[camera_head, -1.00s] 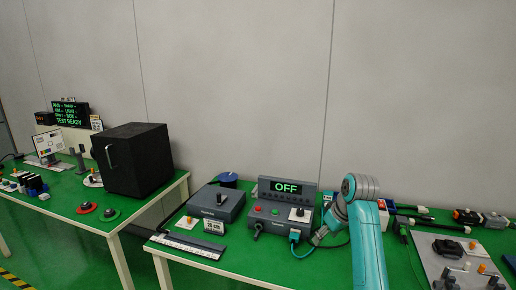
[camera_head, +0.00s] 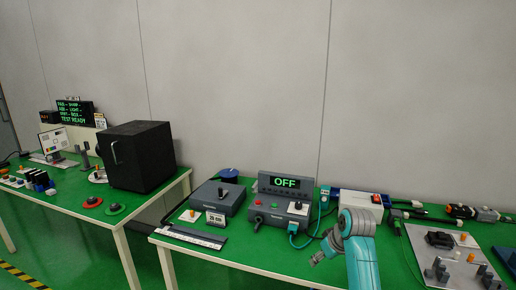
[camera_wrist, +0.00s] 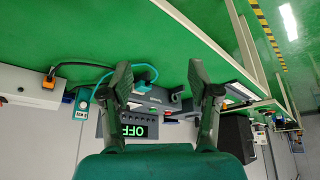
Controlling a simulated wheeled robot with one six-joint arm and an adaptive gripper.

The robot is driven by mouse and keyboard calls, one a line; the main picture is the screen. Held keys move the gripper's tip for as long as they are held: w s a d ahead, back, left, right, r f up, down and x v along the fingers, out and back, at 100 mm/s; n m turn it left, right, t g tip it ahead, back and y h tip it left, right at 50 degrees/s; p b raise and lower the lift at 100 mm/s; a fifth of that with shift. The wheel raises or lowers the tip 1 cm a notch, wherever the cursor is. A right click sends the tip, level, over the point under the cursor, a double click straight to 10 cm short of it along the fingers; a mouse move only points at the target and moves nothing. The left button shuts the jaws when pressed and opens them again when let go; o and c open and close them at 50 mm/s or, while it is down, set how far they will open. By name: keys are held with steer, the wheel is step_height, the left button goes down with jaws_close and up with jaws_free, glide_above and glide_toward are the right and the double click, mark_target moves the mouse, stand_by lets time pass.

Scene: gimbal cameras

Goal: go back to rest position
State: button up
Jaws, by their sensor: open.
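My teal arm rises from the bottom of the head view over the right table. My gripper (camera_head: 322,256) shows there as a small grey end at the left of the wrist joint, above the green table top (camera_head: 283,262). In the wrist view, which is upside down, my gripper (camera_wrist: 163,90) has its two dark fingers spread well apart. Nothing is between them. The display box reading OFF (camera_head: 285,184) stands behind the gripper, apart from it, and also shows in the wrist view (camera_wrist: 130,130).
A grey control box (camera_head: 280,215) with buttons and a grey box with a lever (camera_head: 217,198) stand left of my arm. A grey plate with fittings (camera_head: 455,252) lies at the right. A black box (camera_head: 140,157) stands on the left table. A wall closes the back.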

steer(key=s+a+f+m+t, duration=0.1)
steer(key=s+f+m+t, duration=0.2)
steer(key=s+f, duration=1.7)
steer(key=s+f+t+h, duration=0.1)
steer(key=s+f+t, duration=0.1)
steer(key=s+f, duration=0.45)
steer(key=s+r+m+t+h, duration=0.1)
steer(key=s+r, duration=0.2)
steer(key=s, duration=0.7)
steer(key=s+r+t, duration=0.1)
steer(key=s+r, duration=0.3)
steer(key=s, duration=0.6)
steer(key=s+r+m+t, duration=0.1)
steer(key=s+r+t, duration=0.2)
steer(key=s+r, duration=1.1)
steer(key=shift+s+a+r, duration=0.2)
steer(key=shift+a+r, duration=0.2)
steer(key=shift+r, duration=0.2)
